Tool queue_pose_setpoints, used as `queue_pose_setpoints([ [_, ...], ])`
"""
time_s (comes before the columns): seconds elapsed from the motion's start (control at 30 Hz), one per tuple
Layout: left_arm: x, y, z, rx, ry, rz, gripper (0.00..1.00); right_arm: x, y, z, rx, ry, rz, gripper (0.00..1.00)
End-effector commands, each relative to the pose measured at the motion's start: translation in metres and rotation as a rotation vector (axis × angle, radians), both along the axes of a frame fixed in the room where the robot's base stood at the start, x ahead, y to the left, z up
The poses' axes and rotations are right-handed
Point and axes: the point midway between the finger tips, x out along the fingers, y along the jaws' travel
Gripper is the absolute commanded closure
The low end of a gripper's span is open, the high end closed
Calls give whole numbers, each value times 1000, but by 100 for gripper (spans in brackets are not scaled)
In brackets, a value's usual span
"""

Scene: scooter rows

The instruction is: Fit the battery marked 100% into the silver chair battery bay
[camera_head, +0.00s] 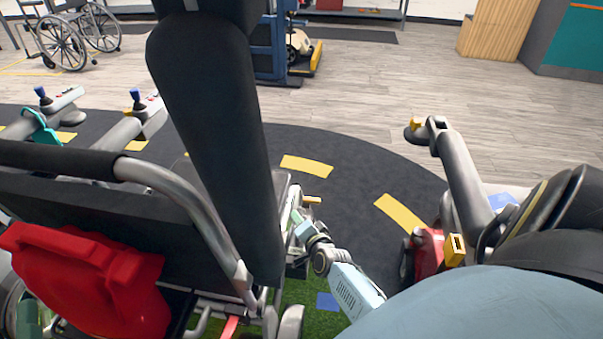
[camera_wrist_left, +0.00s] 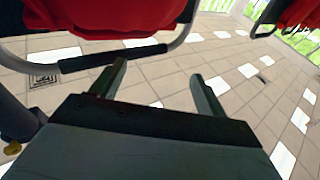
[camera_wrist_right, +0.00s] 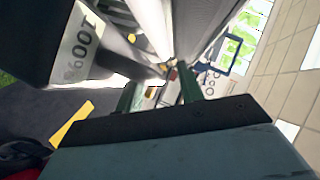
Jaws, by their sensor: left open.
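The chair with the silver tube frame (camera_head: 205,210) fills the left of the head view, its tall black backrest (camera_head: 215,130) towards me. Its battery bay cannot be made out. A dark block with a white label reading 100% (camera_wrist_right: 75,42), upside down, is close at the upper left of the right wrist view. My right gripper (camera_wrist_right: 160,90) reaches beside the chair, its fingers partly apart; whether they grip anything is unclear. It shows in the head view (camera_head: 298,222) too. My left gripper (camera_wrist_left: 155,80) is open and empty below a red object (camera_wrist_left: 100,15).
A red bag-like object (camera_head: 90,285) hangs behind the chair. A scooter-like vehicle (camera_head: 465,190) with a yellow block (camera_head: 455,250) stands at the right. Dark floor (camera_head: 345,165) lies clear between chair and vehicle.

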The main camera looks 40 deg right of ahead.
Motion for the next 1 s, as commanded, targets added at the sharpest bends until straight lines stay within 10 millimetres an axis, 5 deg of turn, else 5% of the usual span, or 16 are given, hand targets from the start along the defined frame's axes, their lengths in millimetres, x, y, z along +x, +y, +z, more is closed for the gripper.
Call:
queue_pose_setpoints([
  [0.4, -3, -1, 14, -19, -60, -4, 25, -6, 3, -5, 8, 16, 3, 62],
  [0.7, 5, 7, -38, 80, 259, 18, 25, -28, 10, 7, 5, 12, 2, 62],
  [1.0, -8, 21, -92, 173, 582, 41, 25, -52, 19, 17, 4, 7, 1, 62],
])
